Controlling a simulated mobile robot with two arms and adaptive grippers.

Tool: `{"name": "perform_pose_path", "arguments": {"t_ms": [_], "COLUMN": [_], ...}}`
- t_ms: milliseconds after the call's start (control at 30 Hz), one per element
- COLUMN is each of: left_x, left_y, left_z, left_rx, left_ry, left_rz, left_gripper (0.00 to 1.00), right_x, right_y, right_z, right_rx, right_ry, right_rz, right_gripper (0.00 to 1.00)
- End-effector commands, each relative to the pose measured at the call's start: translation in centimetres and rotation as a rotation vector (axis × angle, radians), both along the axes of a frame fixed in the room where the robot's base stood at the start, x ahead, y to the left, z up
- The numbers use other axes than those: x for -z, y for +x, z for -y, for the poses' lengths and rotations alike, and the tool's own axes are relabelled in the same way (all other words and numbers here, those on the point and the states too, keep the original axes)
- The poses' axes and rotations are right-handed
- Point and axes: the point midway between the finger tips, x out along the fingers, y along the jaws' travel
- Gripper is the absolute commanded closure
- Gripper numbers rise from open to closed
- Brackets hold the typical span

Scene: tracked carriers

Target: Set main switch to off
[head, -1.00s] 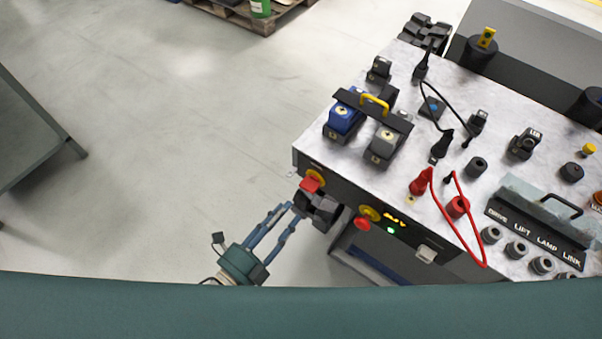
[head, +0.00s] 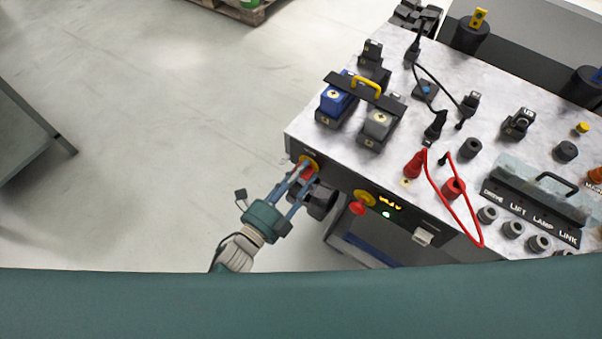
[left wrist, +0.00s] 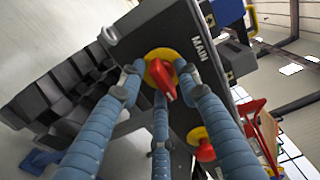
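The main switch (head: 307,171) is a red handle on a yellow disc on the carrier's front panel, near its left corner. In the left wrist view the red handle (left wrist: 164,82) stands tilted on the disc, beside the word MAIN. My left gripper (head: 303,174) is at the switch. Its blue fingers (left wrist: 162,88) are spread, one on each side of the handle and one below it. Gaps show between the side fingers and the handle; whether the lower finger touches it I cannot tell. My right gripper is out of view.
A red button on a yellow ring (head: 359,206) is right of the switch, beside a lit display (head: 390,201). A black part (head: 322,202) juts out just below the switch. Plugs, cables and blue and grey connectors crowd the carrier top (head: 318,132).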

Motion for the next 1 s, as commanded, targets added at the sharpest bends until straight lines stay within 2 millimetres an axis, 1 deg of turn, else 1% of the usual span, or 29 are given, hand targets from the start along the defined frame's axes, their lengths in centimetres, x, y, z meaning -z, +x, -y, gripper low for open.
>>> {"name": "perform_pose_path", "arguments": {"t_ms": [33,133,367,567,767,1000], "left_x": [0.0,0.0,0.0,0.0,-0.1,-0.1], "left_y": [0.0,0.0,0.0,0.0,0.0,-0.1], "left_z": [0.0,0.0,0.0,0.0,-0.1,0.0], "left_rx": [0.0,0.0,0.0,0.0,-0.001,-0.001], "left_ry": [0.0,0.0,-0.004,-0.042,-0.142,-0.317], "left_rz": [0.0,0.0,-0.003,-0.032,-0.103,-0.232], "left_gripper": [0.8,1.0,1.0,1.0,1.0,1.0], "right_x": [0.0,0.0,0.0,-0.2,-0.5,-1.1], "right_y": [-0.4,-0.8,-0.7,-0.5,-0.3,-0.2], "right_z": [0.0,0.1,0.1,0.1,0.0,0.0], "right_rx": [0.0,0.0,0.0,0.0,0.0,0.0], "right_ry": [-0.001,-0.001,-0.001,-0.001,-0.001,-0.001], "right_rz": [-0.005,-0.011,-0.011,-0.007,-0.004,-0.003], "right_gripper": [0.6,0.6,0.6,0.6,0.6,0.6]}}
